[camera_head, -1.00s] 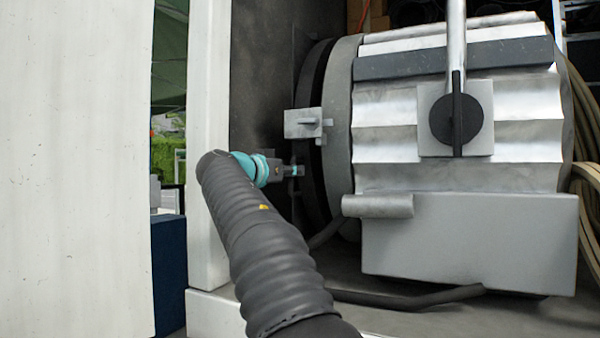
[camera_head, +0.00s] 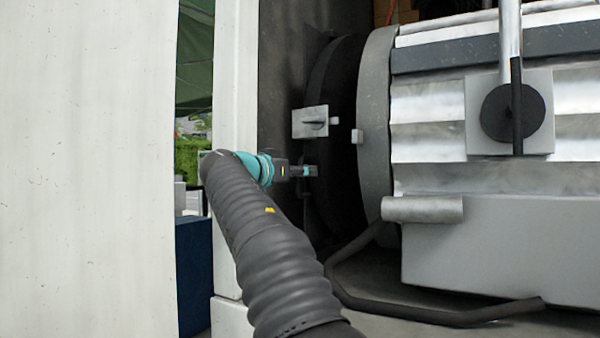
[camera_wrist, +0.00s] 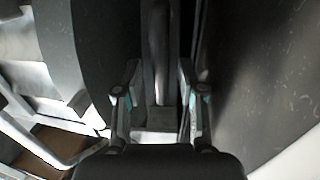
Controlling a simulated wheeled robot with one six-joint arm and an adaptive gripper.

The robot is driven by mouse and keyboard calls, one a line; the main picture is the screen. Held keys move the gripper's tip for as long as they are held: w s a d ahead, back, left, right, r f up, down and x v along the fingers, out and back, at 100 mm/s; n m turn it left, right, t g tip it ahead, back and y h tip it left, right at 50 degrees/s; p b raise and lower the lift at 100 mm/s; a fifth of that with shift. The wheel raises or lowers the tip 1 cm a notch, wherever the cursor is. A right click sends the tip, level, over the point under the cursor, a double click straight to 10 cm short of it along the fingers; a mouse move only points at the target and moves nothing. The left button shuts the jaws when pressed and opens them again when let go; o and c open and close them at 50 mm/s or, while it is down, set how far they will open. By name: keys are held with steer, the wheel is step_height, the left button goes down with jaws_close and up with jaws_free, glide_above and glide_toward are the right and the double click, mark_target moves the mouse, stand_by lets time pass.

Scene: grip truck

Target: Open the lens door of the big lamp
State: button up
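The big lamp (camera_head: 535,225) is a ribbed silver drum on the right of the head view. Its dark round lens door (camera_head: 334,120) stands apart from the grey front rim (camera_head: 374,125), with a dark gap between them. A latch plate (camera_head: 310,122) sits at the door side, apart from a small catch (camera_head: 357,136) near the rim. My gripper (camera_head: 312,171) is just below the latch plate. In the wrist view my gripper (camera_wrist: 160,85) has its fingers apart on either side of a grey bar (camera_wrist: 159,50); firm contact is not visible.
A white post (camera_head: 234,75) and white panel (camera_head: 85,160) stand on the left, close to my arm. A dark wall (camera_head: 280,60) is behind the door.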

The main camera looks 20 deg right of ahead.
steer(key=v, duration=1.2)
steer(key=shift+w, duration=0.1)
steer(key=s+d+f+n+y, duration=0.2)
steer(key=s+f+n+y, duration=0.25)
steer(key=f, duration=0.45)
steer(key=s+d+f+n+y, duration=0.25)
steer(key=s+f, duration=0.35)
steer(key=f, duration=0.3)
steer(key=s+a+f+n+g+y, duration=0.1)
steer(key=s+a+f+y, duration=0.3)
steer(key=s+f, duration=0.7)
steer(key=s+a+f+n+g+y, duration=0.1)
steer(key=s+a+f+n+y, duration=0.3)
steer(key=s+f, duration=0.7)
step_height(320, 180, down, 5)
steer(key=shift+r+n+g+y, duration=0.1)
steer(key=shift+n+g+y, duration=0.2)
steer(key=shift+y, duration=0.2)
